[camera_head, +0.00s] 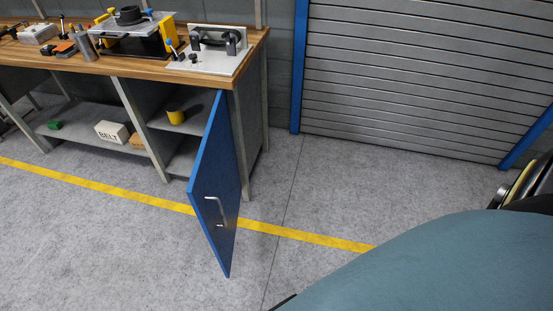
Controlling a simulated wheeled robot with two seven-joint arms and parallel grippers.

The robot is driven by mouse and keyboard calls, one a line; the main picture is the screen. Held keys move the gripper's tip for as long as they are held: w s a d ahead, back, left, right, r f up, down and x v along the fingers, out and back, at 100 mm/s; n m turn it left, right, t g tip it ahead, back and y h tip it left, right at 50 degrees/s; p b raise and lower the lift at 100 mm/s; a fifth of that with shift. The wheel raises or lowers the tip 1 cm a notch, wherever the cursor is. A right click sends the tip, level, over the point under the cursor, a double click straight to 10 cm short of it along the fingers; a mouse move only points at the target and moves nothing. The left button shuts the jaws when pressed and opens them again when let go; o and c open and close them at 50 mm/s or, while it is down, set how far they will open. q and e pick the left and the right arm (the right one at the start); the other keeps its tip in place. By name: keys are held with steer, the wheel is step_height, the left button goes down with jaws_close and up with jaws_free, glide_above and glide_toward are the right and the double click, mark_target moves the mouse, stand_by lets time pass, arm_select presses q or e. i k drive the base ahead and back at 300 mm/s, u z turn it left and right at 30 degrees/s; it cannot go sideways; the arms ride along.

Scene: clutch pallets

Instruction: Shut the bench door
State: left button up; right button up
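The blue bench door (220,190) stands wide open at the right end of the workbench (150,69), swung out over the floor. Neither of my grippers is in view.
A yellow floor line (311,237) passes by the door. Tools and fixtures stand on the bench top; boxes lie on the lower shelf (85,122). A roller shutter (430,70) is at the back right. A large teal shape fills the lower right. Floor left of the door is clear.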

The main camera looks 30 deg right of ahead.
mark_target(213, 191)
steer(key=z, duration=0.6)
steer(key=i, duration=1)
steer(key=u, duration=2)
steer(key=k, duration=1.2)
steer(key=z, duration=1.65)
